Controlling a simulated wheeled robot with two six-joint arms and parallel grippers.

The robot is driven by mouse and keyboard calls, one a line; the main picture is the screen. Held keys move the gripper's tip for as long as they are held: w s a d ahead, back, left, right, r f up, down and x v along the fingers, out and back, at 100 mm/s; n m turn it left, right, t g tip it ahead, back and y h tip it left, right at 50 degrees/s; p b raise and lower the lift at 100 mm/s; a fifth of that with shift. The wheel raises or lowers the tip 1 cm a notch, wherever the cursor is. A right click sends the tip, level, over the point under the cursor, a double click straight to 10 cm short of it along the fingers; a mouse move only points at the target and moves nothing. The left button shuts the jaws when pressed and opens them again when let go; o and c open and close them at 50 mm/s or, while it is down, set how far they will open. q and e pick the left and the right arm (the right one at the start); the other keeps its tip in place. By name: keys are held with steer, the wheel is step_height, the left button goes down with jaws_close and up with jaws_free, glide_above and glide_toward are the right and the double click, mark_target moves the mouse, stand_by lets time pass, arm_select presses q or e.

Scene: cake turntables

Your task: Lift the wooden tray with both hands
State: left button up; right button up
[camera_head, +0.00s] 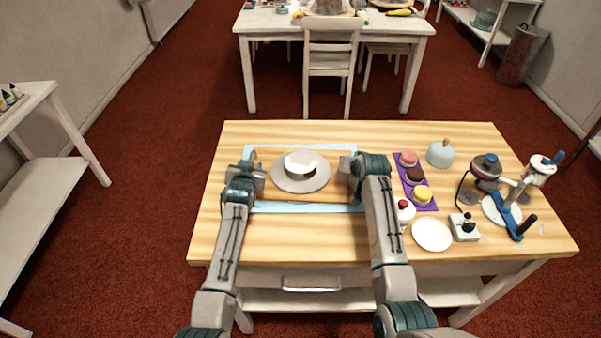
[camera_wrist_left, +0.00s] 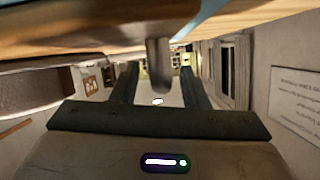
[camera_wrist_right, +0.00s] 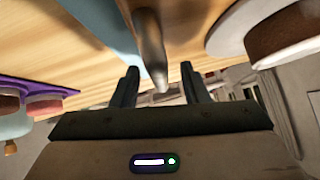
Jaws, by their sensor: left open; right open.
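The wooden tray (camera_head: 300,198) lies on a light blue mat (camera_head: 305,209) on the table. A grey round plate (camera_head: 284,183) with a white-topped round cake (camera_head: 300,163) stands on it. My left gripper (camera_head: 258,172) is at the tray's left end. In the left wrist view a grey metal handle (camera_wrist_left: 158,65) shows between its open fingers (camera_wrist_left: 158,80). My right gripper (camera_head: 347,165) is at the tray's right end. In the right wrist view another metal handle (camera_wrist_right: 150,48) shows between its open fingers (camera_wrist_right: 158,78). I cannot tell whether the fingers touch the handles.
Right of my right arm are a purple board (camera_head: 427,205) with several small cakes, a white plate (camera_head: 432,235), a small scale-like box (camera_head: 464,227), a domed cover (camera_head: 440,155) and a blue-grey stand (camera_head: 510,220). The table's far left corner (camera_head: 240,132) is clear.

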arm_select(q)
steer(key=shift+w+f, duration=0.25)
steer(key=shift+w, duration=0.35)
arm_select(e)
steer(key=shift+w+f, duration=0.5)
arm_select(q)
jaws_close()
arm_select(e)
jaws_close()
arm_select(q)
steer(key=shift+r, duration=0.1)
arm_select(e)
steer(key=shift+r, duration=0.1)
